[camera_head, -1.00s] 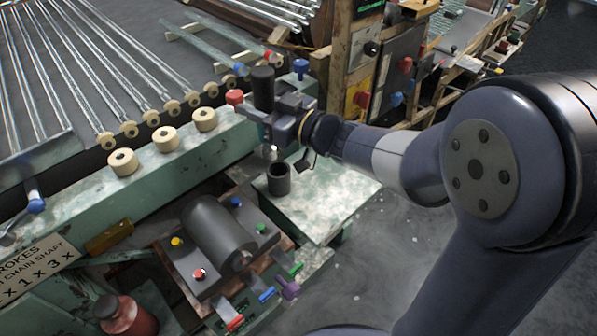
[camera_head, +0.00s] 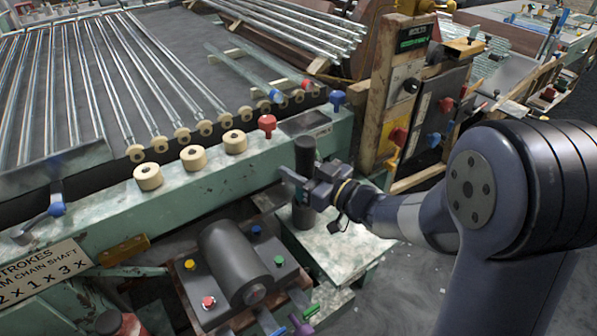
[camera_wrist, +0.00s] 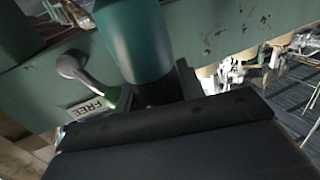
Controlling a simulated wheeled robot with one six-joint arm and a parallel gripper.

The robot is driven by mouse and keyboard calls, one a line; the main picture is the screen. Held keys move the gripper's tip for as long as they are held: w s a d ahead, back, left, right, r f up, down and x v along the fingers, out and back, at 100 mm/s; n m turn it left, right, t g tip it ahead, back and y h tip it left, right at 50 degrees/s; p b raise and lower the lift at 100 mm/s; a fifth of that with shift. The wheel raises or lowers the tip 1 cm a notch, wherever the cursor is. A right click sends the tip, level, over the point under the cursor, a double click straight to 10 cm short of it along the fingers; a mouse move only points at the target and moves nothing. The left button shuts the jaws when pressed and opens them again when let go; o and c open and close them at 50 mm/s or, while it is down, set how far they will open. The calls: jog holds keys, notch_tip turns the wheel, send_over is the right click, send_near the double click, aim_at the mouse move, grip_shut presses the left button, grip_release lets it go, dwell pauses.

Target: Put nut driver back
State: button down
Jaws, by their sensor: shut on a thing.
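The nut driver (camera_head: 305,154), with a thick dark handle, stands upright in my gripper (camera_head: 300,187) in the head view. Its handle looks teal in the wrist view (camera_wrist: 138,40), close in front of the jaws. My gripper is shut on it. The dark cup-shaped holder (camera_head: 303,217) stands on the small pale green shelf (camera_head: 345,247), directly below the jaws. The driver's shaft is hidden, and it lines up with the holder. I cannot tell how deep the tip sits in it.
The green bench rail (camera_head: 195,192) with cream rollers (camera_head: 193,158) and a red knob (camera_head: 267,125) runs behind and left of my gripper. A motor block (camera_head: 235,262) with coloured buttons sits in front, at lower left. A wooden control panel (camera_head: 405,90) stands at right.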

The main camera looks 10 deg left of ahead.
jog(key=shift+f+b, duration=0.5)
jog(key=shift+f, duration=0.1)
jog(key=c, duration=1.2)
grip_release()
jog(key=shift+f, duration=0.1)
jog(key=shift+r+p, duration=0.5)
jog(key=shift+r, duration=0.1)
jog(key=shift+s+d+r, duration=0.1)
jog(key=shift+d+r, duration=0.05)
jog(key=shift+d, duration=0.2)
jog(key=v, duration=1.1)
jog(key=shift+s+d+p, duration=0.1)
jog(key=shift+d+p, duration=0.05)
jog(key=shift+p, duration=0.25)
